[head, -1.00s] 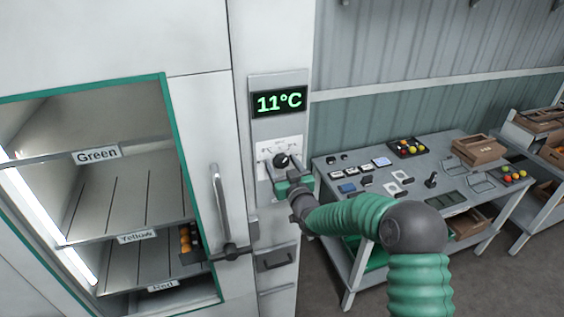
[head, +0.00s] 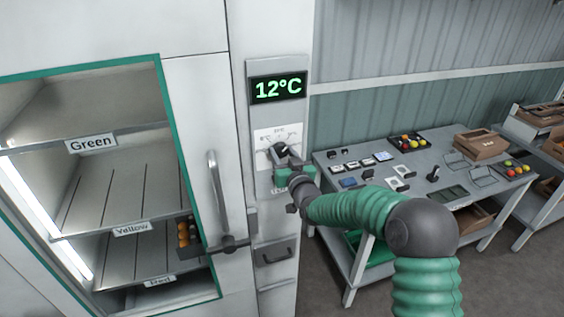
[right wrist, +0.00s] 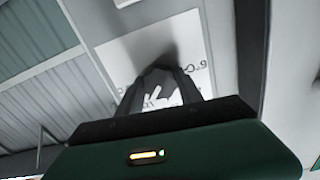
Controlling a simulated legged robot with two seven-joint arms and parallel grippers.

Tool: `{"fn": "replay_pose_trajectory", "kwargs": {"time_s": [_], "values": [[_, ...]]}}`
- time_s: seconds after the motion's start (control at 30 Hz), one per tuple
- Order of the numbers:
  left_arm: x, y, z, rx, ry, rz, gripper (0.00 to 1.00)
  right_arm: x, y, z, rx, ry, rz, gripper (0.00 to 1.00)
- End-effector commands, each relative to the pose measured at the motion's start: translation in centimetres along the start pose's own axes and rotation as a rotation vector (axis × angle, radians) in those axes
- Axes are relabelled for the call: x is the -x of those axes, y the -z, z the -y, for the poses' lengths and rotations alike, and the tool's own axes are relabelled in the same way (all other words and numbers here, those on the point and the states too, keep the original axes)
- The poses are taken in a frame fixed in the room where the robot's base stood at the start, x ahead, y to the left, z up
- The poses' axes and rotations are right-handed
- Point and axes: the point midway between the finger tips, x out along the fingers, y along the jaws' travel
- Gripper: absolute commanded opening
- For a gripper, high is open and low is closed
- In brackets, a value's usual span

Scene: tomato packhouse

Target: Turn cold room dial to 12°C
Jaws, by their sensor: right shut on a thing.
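The cold room display (head: 279,88) reads 12°C in green in the head view. Below it is the dial (head: 281,150), a dark knob on a white scale plate (head: 265,137). My right gripper (head: 287,161) is at the dial, shut on the knob. In the right wrist view the dark knob (right wrist: 158,88) with a white pointer mark sits between the fingers, in front of the white plate (right wrist: 120,58). The scale figures are partly hidden by the gripper. My left gripper is not in view.
Left of the panel is the cold room door with a handle (head: 216,190) and shelves labelled Green (head: 91,143), Yellow and Red. Right of it stands a grey table (head: 330,163) with trays, small items and a wooden crate (head: 480,146).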

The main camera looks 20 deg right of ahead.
Motion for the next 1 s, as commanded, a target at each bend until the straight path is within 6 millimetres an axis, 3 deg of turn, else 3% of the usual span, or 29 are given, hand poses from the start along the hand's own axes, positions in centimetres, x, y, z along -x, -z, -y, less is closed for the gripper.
{"fn": "replay_pose_trajectory", "kwargs": {"time_s": [0.3, 0.33, 0.47, 0.8, 0.87, 1.0], "values": [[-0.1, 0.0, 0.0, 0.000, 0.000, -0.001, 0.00, 0.0, 0.1, 0.0, -0.012, -0.001, 0.001, 0.02], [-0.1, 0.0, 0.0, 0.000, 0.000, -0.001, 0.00, 0.0, 0.1, 0.0, -0.012, -0.001, 0.001, 0.46], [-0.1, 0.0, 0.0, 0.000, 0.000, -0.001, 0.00, 0.0, 0.1, 0.0, -0.011, -0.001, 0.001, 0.63], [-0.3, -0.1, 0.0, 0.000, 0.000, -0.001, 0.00, 0.2, 0.0, 0.0, -0.011, 0.000, 0.002, 0.64], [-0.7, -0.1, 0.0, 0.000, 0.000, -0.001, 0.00, 0.8, -0.1, 0.0, -0.010, 0.000, 0.001, 0.64], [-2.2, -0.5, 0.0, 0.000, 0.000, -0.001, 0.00, 3.8, -0.4, -0.1, -0.008, -0.001, 0.001, 0.64]]}}
